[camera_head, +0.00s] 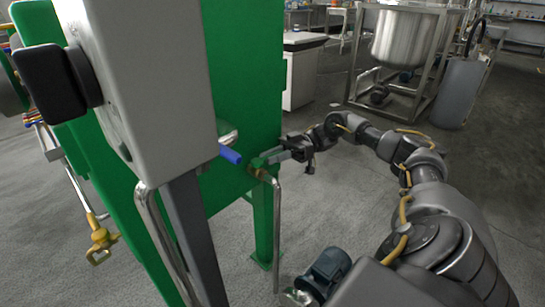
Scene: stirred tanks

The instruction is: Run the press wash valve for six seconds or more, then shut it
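The green press (245,75) fills the left and middle of the head view. A blue valve handle (230,155) sticks out at its lower edge, beside the grey box. To its right, a brass valve body (259,173) sits above a bent steel pipe (277,235), with a small green lever (267,159) over it. Which valve is the wash valve is not marked. My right gripper (279,156) reaches in from the right, its fingertips at the green lever. Whether they touch it or are closed on it is too small to tell. My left gripper is not in view.
A grey box (150,85) with a black knob on a post stands close at the left. A yellow fitting (100,240) hangs at lower left. A blue-grey motor (327,268) is on the floor. A steel tank (405,40) in a frame stands behind. Floor between is clear.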

